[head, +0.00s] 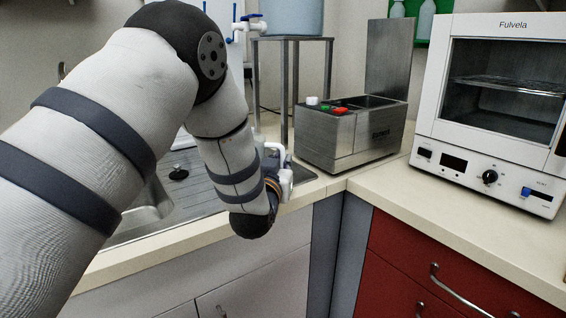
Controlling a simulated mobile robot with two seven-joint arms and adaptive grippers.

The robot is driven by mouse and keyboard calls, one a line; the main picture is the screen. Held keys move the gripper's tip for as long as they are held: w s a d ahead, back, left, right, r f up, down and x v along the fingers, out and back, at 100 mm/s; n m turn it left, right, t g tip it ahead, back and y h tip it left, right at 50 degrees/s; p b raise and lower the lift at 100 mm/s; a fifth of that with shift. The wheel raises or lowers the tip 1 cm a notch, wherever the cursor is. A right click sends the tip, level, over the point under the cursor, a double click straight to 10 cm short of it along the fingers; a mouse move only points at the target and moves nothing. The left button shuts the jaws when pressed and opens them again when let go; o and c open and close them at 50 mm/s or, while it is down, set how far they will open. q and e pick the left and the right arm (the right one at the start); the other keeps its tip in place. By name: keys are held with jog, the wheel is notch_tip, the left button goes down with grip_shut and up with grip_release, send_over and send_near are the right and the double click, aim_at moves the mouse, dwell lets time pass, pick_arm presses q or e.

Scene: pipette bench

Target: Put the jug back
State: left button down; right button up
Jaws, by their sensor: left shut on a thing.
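My left arm reaches in from the left, with its wrist low over the front edge of the counter by the sink. My left gripper (273,183) is mostly hidden behind my own wrist and is shut on the jug. Only a white part of the jug (286,178), with what looks like its handle, shows just past the wrist. The rest of the jug is hidden, so I cannot tell its tilt, its contents or whether it touches the counter. My right gripper is not in view.
A steel water bath (330,139) with a raised lid stands right of the jug. A blue tank (291,17) with a tap sits on a metal stand (330,75) behind. A white oven (490,150) stands at right. The counter (415,190) before it is clear. The sink (150,205) is at left.

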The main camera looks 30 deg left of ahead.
pick_arm(q)
jog(key=shift+f, duration=0.1)
jog(key=c, duration=1.7)
grip_release()
jog(key=shift+r, duration=0.2)
jog(key=p+v, duration=0.1)
jog(key=v, duration=1.1)
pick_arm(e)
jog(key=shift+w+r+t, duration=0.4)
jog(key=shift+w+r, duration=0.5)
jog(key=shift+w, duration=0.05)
pick_arm(q)
jog(key=shift+f, duration=0.1)
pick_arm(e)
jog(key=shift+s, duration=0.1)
